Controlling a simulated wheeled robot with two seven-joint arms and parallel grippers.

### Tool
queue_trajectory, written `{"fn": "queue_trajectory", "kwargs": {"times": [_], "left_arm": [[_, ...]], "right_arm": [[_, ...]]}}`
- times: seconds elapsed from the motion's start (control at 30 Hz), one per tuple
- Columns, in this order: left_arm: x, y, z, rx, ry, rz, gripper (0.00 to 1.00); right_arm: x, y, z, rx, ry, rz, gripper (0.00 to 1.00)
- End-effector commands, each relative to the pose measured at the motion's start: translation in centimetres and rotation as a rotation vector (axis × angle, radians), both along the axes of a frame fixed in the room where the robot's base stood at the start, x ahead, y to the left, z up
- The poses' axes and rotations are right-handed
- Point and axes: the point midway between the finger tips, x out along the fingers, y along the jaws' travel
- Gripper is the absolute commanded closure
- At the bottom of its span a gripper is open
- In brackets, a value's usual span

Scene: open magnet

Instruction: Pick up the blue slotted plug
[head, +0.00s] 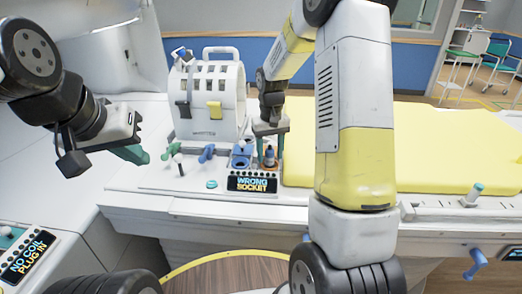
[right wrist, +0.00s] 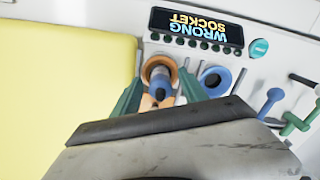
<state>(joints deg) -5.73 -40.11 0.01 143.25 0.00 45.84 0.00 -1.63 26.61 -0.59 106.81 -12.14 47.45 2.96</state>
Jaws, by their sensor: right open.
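The blue slotted plug (head: 269,155) stands in the orange socket (head: 270,165) on the white panel. In the right wrist view the plug (right wrist: 160,84) sits inside the orange ring (right wrist: 147,68), its end partly hidden. My right gripper (head: 270,131) is above it. In the right wrist view its green fingers (right wrist: 161,92) are apart, one on each side of the plug; I cannot tell whether they touch it. The empty blue socket (head: 240,152) is just left of the orange one; it also shows in the right wrist view (right wrist: 214,78). My left gripper (head: 135,154) hangs left of the panel.
A display (head: 252,183) reads "WRONG SOCKET". Blue and green levers (head: 207,153) stand left of the sockets. A white coil housing (head: 212,100) rises behind them. A yellow pad (head: 450,150) lies to the right. Another display (head: 27,257) at lower left reads "NO COIL PLUG IN".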

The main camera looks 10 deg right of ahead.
Motion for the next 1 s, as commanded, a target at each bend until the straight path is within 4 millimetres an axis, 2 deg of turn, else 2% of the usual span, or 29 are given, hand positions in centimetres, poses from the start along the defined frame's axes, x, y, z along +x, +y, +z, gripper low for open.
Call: {"fn": "queue_trajectory", "kwargs": {"times": [0.23, 0.5, 0.83, 1.0], "left_arm": [[0.0, 0.0, 0.0, 0.000, 0.000, 0.000, 1.00], [0.0, 0.0, 0.0, 0.000, 0.000, 0.000, 1.00], [0.0, 0.0, 0.0, 0.000, 0.000, 0.000, 1.00], [0.0, 0.0, 0.0, 0.000, 0.000, 0.000, 1.00]], "right_arm": [[0.0, 0.0, -0.2, 0.000, -0.001, 0.000, 0.49], [0.0, 0.0, -0.2, 0.000, -0.001, 0.000, 1.00], [0.0, 0.0, 0.0, 0.000, -0.002, 0.000, 1.00], [0.1, 0.0, 0.9, 0.001, -0.005, 0.000, 1.00]]}}
